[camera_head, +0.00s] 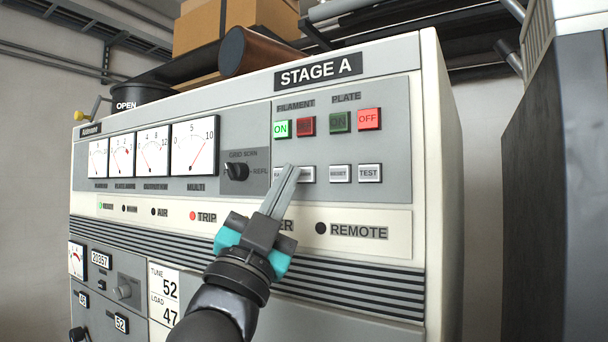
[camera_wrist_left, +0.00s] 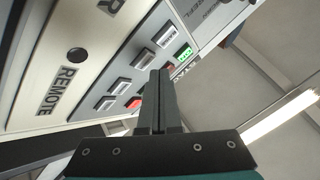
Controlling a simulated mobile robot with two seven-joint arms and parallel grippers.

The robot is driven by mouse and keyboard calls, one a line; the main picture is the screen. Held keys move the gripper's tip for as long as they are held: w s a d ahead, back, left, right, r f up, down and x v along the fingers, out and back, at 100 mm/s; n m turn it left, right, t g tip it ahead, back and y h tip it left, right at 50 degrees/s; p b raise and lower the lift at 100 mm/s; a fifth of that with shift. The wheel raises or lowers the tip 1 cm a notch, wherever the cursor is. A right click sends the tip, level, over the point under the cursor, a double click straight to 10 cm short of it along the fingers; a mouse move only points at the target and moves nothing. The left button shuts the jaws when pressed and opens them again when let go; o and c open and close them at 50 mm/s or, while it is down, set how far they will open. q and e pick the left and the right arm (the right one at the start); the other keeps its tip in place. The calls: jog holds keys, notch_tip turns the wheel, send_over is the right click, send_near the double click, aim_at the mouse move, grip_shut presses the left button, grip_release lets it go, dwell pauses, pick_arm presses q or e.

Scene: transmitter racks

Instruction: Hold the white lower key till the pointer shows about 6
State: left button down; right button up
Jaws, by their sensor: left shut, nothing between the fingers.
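My left gripper (camera_head: 290,170) is shut and empty, its fingertips at the row of white keys under the ON and OFF buttons. The white lower key (camera_head: 308,174) is partly hidden behind the fingertips, and its label cannot be read. In the left wrist view the shut fingers (camera_wrist_left: 160,73) reach toward the panel beside this key (camera_wrist_left: 145,60). I cannot tell whether they touch it. The MULTI meter (camera_head: 194,147) is the largest of several white dials, with a red pointer leaning up and right, past 5 and short of 10. My right gripper is not in view.
The RESET key (camera_head: 340,173) and TEST key (camera_head: 369,173) are to the right. Green (camera_head: 282,129) and red OFF (camera_head: 368,119) buttons sit above. A selector knob (camera_head: 236,171) is left of the fingertips. A dark cabinet (camera_head: 552,190) stands at the right.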

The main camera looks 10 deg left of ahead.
pick_arm(q)
jog(key=shift+w, duration=0.15)
jog(key=shift+w+d, duration=0.15)
jog(key=shift+w, duration=0.1)
jog(key=shift+w+d, duration=0.1)
jog(key=shift+w, duration=0.3)
dwell(7.2)
